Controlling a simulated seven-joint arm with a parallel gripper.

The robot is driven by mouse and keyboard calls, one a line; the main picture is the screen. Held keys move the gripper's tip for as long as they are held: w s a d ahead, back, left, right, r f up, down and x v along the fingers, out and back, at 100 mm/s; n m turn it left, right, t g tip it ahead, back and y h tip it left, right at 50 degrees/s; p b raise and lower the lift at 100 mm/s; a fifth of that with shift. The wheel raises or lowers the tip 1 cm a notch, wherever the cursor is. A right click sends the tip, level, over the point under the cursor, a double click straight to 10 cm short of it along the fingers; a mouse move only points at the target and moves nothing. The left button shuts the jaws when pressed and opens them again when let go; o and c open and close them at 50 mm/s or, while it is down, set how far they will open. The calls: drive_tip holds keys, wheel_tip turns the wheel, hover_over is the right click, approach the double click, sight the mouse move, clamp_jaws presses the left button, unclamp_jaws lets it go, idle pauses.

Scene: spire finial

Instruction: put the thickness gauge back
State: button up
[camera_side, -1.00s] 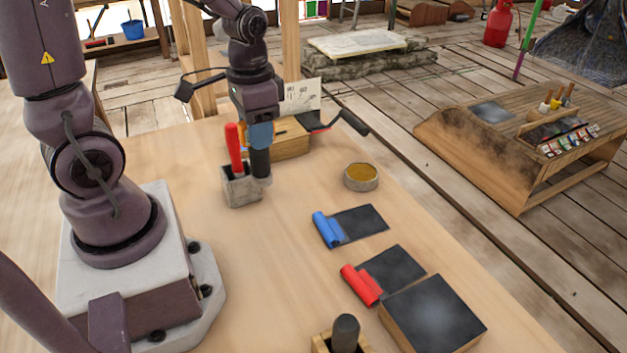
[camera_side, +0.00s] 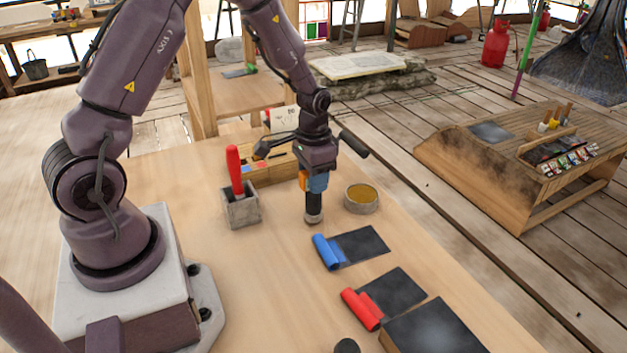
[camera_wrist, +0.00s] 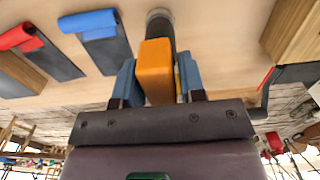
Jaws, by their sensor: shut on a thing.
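My gripper (camera_side: 313,183) points down over the table, between a grey block-shaped holder and a round tin. It is shut on a tool with an orange block (camera_wrist: 156,70) and a dark cylinder (camera_side: 313,205) with a grey tip. In the wrist view the orange block sits between the two blue fingers, and the dark cylinder (camera_wrist: 161,28) shows beyond it. I cannot tell for sure that this tool is the thickness gauge. The grey tip is close to the tabletop; I cannot tell whether it touches. A slotted wooden box (camera_side: 268,172) stands behind, left of the gripper.
The grey holder (camera_side: 241,211) with a red-handled tool (camera_side: 234,166) stands to the left. The round tin (camera_side: 361,202) is close on the right. A blue roll (camera_side: 325,252) and a red roll (camera_side: 361,309) with dark sheets lie nearer. A dark-topped block (camera_side: 440,330) is at the front.

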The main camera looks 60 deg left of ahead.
drive_tip(key=shift+f, duration=0.5)
drive_tip(key=o, duration=1.1)
drive_tip(key=shift+f, duration=0.15)
